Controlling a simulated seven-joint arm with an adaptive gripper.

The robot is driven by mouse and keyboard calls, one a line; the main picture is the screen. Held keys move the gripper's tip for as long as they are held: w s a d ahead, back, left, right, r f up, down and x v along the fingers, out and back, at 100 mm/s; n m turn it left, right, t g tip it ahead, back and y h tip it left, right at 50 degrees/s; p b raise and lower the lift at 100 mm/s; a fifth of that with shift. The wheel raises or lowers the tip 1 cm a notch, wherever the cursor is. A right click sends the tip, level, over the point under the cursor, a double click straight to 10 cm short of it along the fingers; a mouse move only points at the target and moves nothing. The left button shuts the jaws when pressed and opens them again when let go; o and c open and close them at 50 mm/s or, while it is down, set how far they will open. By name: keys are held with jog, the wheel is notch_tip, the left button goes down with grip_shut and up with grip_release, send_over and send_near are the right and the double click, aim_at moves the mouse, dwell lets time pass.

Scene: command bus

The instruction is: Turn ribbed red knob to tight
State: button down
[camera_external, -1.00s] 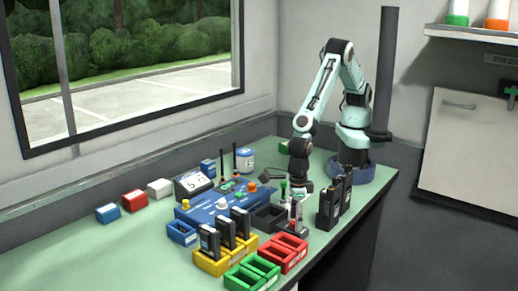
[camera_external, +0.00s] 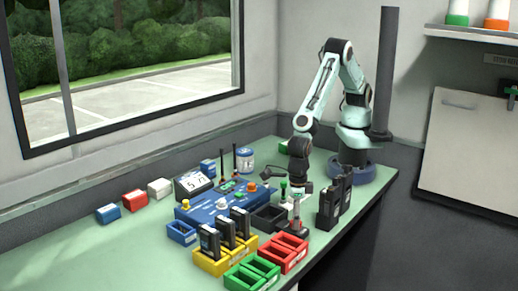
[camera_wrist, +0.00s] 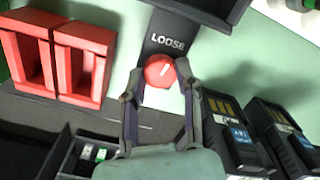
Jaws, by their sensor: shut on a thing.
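The red knob (camera_wrist: 158,70) sits on a dark plate (camera_wrist: 168,40) marked "LOOSE" in the wrist view. A short white line on the knob's face points up and right, toward the lettering. My gripper (camera_wrist: 161,75) has one finger on each side of the knob and is shut on it. The knob's ribbing is too small to make out. In the external view my gripper (camera_external: 297,192) is low over the front right of the bench, and the knob there is too small to tell apart. No "tight" mark shows.
Red bins (camera_wrist: 82,62) stand left of the knob, and black radios (camera_wrist: 240,135) stand close on the right. A dark tray (camera_wrist: 60,155) lies lower left. A blue panel (camera_external: 215,204) and yellow bins (camera_external: 212,262) holding radios stand farther left on the bench.

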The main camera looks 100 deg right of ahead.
jog(key=m, duration=1.3)
jog(key=shift+m, duration=0.3)
jog(key=m, duration=1.1)
jog(key=shift+m, duration=0.4)
jog(key=m, duration=0.4)
jog(key=shift+m, duration=1.8)
